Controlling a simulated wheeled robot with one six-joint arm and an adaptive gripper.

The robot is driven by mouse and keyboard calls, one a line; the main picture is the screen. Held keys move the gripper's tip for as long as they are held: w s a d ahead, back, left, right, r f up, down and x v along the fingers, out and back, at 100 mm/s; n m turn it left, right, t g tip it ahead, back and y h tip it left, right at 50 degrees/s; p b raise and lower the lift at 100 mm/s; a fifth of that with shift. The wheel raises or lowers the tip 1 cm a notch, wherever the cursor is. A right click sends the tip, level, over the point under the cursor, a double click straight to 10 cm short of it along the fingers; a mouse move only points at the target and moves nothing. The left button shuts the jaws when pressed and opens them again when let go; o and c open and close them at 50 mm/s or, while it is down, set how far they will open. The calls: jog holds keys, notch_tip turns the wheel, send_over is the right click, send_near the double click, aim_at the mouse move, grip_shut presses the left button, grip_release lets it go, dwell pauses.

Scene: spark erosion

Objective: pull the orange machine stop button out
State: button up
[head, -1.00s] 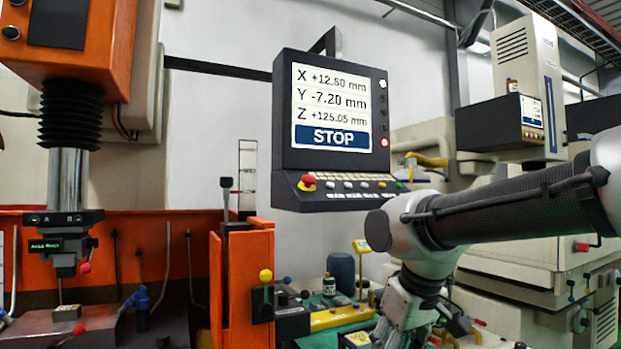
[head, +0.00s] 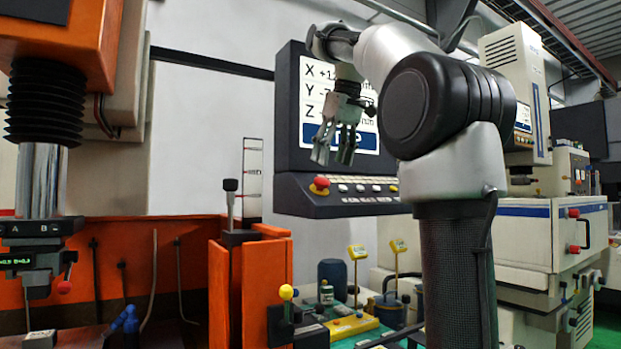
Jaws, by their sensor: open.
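The orange machine's stop button is a red mushroom knob (head: 320,184) on a yellow base. It sits at the left end of the ledge under the screen of the dark control panel (head: 290,120). My gripper (head: 334,160) is open and empty, fingers pointing down, in front of the lower part of the screen. In the picture its fingertips are just above and to the right of the red knob; the gap in depth is hard to tell. My arm hides the right part of the screen.
Several small buttons (head: 360,188) line the ledge right of the knob. An orange machine head (head: 65,45) hangs at the left. An orange post with a lever (head: 230,205) stands below left of the panel.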

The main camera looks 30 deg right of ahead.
aim_at(322, 179)
jog(key=w+f, duration=0.4)
jog(key=f, duration=0.1)
jog(key=shift+w, duration=0.4)
